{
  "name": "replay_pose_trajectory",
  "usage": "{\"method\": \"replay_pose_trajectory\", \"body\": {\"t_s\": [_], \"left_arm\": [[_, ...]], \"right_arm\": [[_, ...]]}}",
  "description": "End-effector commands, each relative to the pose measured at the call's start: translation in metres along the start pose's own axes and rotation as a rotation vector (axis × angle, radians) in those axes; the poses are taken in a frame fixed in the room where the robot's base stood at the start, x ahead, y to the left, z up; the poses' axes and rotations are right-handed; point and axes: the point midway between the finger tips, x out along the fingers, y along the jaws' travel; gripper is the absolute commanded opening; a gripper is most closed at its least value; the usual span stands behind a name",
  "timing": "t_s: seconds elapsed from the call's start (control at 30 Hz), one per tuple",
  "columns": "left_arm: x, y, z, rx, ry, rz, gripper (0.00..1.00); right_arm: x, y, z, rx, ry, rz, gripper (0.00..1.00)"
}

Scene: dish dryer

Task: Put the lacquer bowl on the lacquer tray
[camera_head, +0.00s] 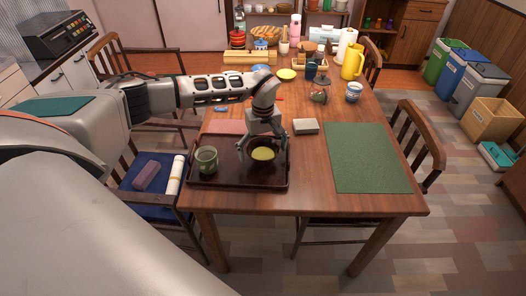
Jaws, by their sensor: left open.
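The dark lacquer tray (227,179) lies at the near left of the wooden table. A small dark bowl (263,154) with a yellow-green inside, which looks like the lacquer bowl, is on the tray's right half and looks upright. My left gripper (262,147) is right above it, with its fingers spread to either side of the bowl and open. I cannot tell whether a finger touches the rim. A green mug (206,159) stands on the tray's left half. My right gripper is not in view.
A green mat (367,157) covers the table's right side. A grey box (306,126) lies just right of my gripper. A glass jar (320,91), a patterned cup (354,92) and a yellow pitcher (353,62) stand farther back. Chairs surround the table.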

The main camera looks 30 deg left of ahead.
Motion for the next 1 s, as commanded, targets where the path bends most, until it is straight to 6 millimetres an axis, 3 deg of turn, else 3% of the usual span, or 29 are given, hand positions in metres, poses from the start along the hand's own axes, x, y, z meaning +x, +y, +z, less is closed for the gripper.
{"method": "replay_pose_trajectory", "body": {"t_s": [0.23, 0.7, 1.0], "left_arm": [[-0.019, 0.001, -0.002, 0.000, 0.003, 0.003, 0.95], [-0.107, 0.000, -0.001, 0.000, 0.002, 0.002, 0.95], [-0.123, 0.000, 0.000, 0.000, 0.000, 0.000, 0.95]], "right_arm": [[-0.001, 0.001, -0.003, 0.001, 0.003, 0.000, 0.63], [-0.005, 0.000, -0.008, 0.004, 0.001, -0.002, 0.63], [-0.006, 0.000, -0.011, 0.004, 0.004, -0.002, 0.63]]}}
